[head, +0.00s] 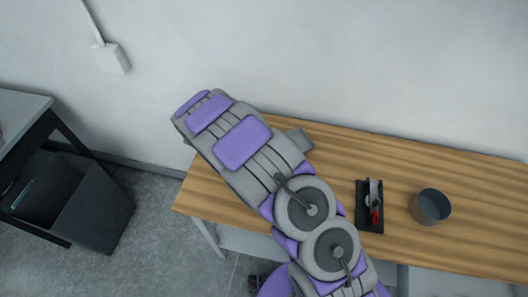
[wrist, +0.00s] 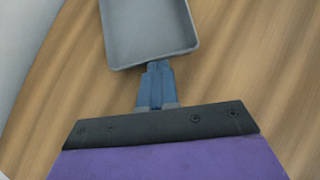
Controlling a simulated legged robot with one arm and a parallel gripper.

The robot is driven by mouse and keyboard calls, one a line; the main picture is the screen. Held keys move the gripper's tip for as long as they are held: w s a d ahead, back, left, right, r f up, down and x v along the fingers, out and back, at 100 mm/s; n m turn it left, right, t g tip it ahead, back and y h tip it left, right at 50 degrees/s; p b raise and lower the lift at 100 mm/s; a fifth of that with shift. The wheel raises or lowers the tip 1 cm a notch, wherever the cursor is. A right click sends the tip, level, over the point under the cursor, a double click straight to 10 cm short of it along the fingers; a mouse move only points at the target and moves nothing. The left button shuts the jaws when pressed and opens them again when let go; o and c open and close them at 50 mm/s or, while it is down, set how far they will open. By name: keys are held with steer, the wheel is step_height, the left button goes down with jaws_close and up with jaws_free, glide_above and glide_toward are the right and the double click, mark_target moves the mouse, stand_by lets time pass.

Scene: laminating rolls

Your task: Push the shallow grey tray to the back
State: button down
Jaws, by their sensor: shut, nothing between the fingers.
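The shallow grey tray (wrist: 148,32) lies on the wooden table in the wrist view, cut off by the top edge. It looks empty. My gripper (wrist: 157,68) is shut and empty, its blue fingertips at the near wall of the tray, close to its right part. They appear to meet the wall, but I cannot tell for sure that they touch. In the head view only a grey corner of the tray (head: 301,139) shows beside my arm, near the table's back edge. My arm hides the rest of it and the gripper there.
The wooden table (head: 480,200) stands along a pale wall. A black tray (head: 362,216) holding a red-handled tool (head: 375,208) and a dark grey cup (head: 431,206) stand right of my arm. A dark bin (head: 95,215) stands on the floor at the left, apart from the table.

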steer(key=shift+d, duration=0.1)
steer(key=shift+w+d+r+p, duration=0.1)
steer(key=shift+w+d+p, duration=0.05)
steer(key=shift+d+p, duration=0.2)
steer(key=shift+w+d+p, duration=0.3)
steer(key=shift+d+p, duration=0.15)
steer(key=shift+d, duration=0.5)
steer(key=shift+w+d+p, duration=0.25)
steer(key=shift+d+p, duration=0.15)
steer(key=shift+d, duration=0.55)
steer(key=shift+a, duration=0.1)
